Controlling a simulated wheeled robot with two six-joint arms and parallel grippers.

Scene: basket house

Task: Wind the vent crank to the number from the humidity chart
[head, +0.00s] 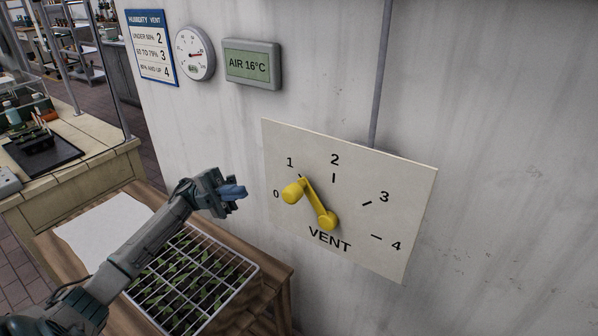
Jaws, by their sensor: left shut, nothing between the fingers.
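The yellow vent crank (316,203) is mounted on a pale wall plate (400,208) marked 0 to 4 over the word VENT. Its arm slants up and left from the pivot, its end at the 1 mark, with the round knob (292,192) standing out toward me. The blue and white humidity chart (152,47) pairs under 60% with 2, 60 to 79% with 3, and 80% and up with 4; its small print is blurred. The round dial (194,53) has a red needle pointing right; its numbers are unreadable. My left gripper (234,191) is shut and empty, left of the knob and apart from it.
A display (252,64) reads AIR 16°C. Below my left arm, a wire rack (254,270) over seedlings stands on a wooden table (276,283) with a white sheet (97,228). A conduit (380,75) runs down to the plate. The wall right of the plate is clear.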

